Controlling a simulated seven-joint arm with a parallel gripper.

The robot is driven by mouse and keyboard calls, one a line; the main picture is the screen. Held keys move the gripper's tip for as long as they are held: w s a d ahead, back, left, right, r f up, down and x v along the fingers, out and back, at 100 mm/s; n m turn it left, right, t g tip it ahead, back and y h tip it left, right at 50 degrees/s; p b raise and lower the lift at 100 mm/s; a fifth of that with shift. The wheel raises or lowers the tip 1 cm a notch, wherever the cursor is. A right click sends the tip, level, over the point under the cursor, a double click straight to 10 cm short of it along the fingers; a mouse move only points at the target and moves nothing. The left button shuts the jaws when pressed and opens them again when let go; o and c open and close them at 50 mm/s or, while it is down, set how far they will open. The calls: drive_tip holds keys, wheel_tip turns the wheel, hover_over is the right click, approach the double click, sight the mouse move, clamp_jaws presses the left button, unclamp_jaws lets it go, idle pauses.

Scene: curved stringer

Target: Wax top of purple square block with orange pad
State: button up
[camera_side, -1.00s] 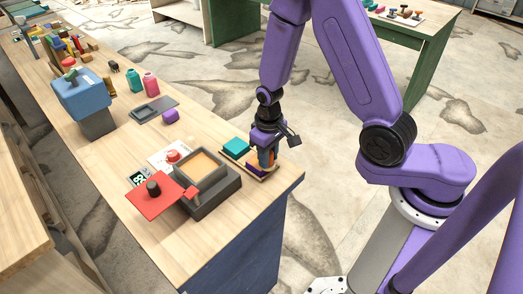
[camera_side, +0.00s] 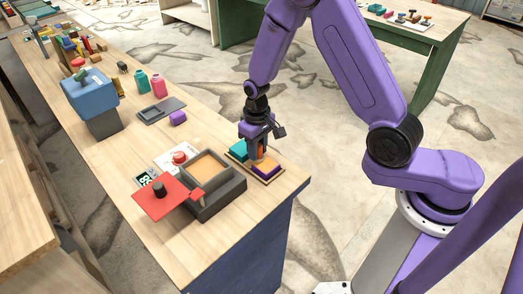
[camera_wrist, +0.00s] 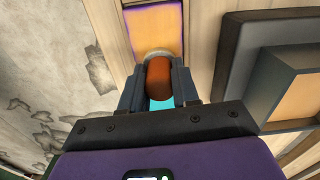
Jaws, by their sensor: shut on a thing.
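My gripper (camera_side: 257,156) is shut on the orange pad (camera_wrist: 158,78), a rounded orange-brown piece held upright between the fingers; a pale rim shows at its far end in the wrist view. The purple square block (camera_side: 267,171) sits in a shallow tray at the table's near right corner. In the wrist view its top is mostly orange with a purple border (camera_wrist: 181,20), just ahead of the pad. The pad is beside the block, toward the teal block (camera_side: 237,149). Whether the pad touches anything below is hidden.
A grey box (camera_side: 208,166) with an orange-tan filling stands left of the tray, with a red lid-like plate (camera_side: 160,196) beside it. The table's right edge is close to the tray.

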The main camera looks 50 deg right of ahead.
drive_tip(key=shift+s, duration=3.45)
wheel_tip(320, 180, up, 8)
drive_tip(key=shift+r, duration=0.15)
